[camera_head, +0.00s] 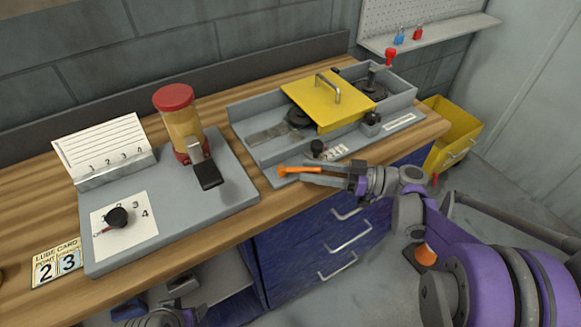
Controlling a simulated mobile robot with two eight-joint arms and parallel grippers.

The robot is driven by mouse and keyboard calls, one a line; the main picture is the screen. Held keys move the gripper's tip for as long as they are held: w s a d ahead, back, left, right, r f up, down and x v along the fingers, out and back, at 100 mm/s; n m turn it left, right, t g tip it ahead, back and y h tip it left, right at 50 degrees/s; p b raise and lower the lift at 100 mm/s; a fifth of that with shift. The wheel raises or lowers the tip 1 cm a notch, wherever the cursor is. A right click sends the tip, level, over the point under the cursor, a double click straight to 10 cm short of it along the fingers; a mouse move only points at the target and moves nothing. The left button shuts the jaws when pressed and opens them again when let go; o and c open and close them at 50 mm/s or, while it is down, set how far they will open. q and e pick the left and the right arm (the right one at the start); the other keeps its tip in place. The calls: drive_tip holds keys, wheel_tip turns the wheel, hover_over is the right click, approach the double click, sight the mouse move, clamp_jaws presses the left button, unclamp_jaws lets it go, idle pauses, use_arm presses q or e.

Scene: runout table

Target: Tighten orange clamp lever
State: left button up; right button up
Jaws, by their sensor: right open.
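The orange clamp lever (292,170) sticks out at the front left corner of the grey fixture (246,136) on the bench. My right gripper (312,174) comes in from the right and is open. Its fingers are at the lever's right end, one on the far side and one on the near side. I cannot tell whether they touch it. What may be part of my left arm (160,318) shows at the bottom edge; its fingers cannot be made out.
A yellow hinged cover (318,103) with a handle and a black knob (317,147) are on the fixture. To the left stand a red-capped jar (178,119) and a grey panel (190,220) with a dial. A yellow bin (453,137) is at right.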

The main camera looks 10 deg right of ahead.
sight(286, 167)
drive_tip(key=x, duration=0.5)
drive_tip(key=shift+a, duration=0.2)
clamp_jaws()
idle(1.2)
